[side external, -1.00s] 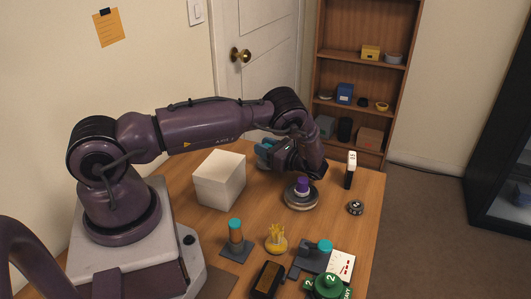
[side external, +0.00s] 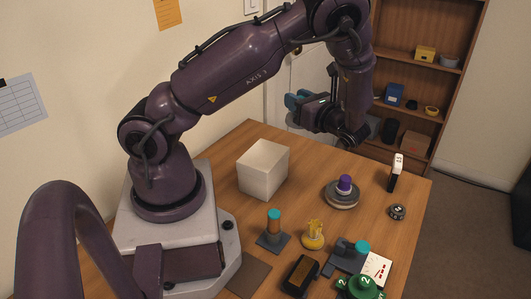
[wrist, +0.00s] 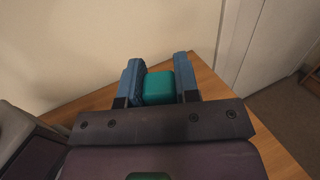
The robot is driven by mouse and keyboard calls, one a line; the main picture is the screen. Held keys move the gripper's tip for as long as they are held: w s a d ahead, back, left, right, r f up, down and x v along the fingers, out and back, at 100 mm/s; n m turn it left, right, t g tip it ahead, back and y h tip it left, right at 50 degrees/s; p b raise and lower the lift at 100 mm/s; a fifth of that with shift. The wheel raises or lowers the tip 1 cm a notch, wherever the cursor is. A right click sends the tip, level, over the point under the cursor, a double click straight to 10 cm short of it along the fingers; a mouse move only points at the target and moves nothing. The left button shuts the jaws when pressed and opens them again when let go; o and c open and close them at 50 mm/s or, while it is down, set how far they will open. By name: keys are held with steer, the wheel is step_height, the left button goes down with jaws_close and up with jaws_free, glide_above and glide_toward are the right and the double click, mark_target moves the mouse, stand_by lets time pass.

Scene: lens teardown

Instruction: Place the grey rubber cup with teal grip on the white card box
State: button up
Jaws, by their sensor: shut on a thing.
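My gripper (side external: 297,101) is raised above the table, behind and to the right of the white card box (side external: 261,170). Its blue fingers are shut on a teal block, the teal grip (wrist: 158,88) of the grey rubber cup, seen between them in the wrist view (wrist: 158,75). The white card box stands upright on the table near my base, apart from my gripper.
A round grey base with a purple knob (side external: 344,184) stands right of the box. A teal-topped post (side external: 274,222), a yellow part (side external: 313,235), a black block (side external: 300,275) and a green weight (side external: 365,287) stand nearer the front. A white-and-black upright item (side external: 396,172) stands at right.

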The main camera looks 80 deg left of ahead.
steer(key=s, duration=0.9)
glide_above(262, 152)
steer(key=shift+f, duration=3.85)
steer(key=shift+f, duration=0.1)
steer(key=o, duration=0.9)
steer(key=shift+o, duration=0.2)
